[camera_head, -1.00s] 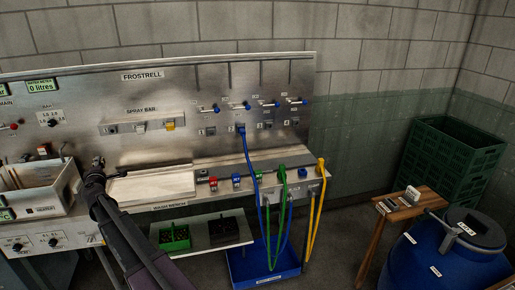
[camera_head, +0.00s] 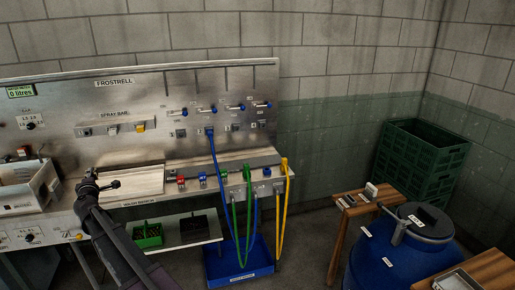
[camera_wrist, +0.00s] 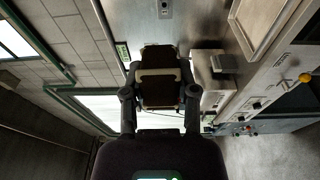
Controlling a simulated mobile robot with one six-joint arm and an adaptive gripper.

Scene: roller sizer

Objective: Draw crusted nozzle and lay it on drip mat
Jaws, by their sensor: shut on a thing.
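My gripper (camera_head: 96,183) is at the left end of a pale flat board (camera_head: 145,181) on the wash bench; I cannot tell its height above it. I cannot tell for sure that the board is the drip mat. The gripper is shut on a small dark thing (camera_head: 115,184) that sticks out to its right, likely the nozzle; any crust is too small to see. In the wrist view the fingers (camera_wrist: 160,98) close around a dark shape with a tan band. The spray bar (camera_head: 115,128) on the back panel carries small grey fittings and a yellow one (camera_head: 139,127).
A steel basin (camera_head: 20,195) stands left of my arm. Green and black bins (camera_head: 147,236) sit on a lower shelf. A blue drum (camera_head: 400,260) stands at right.

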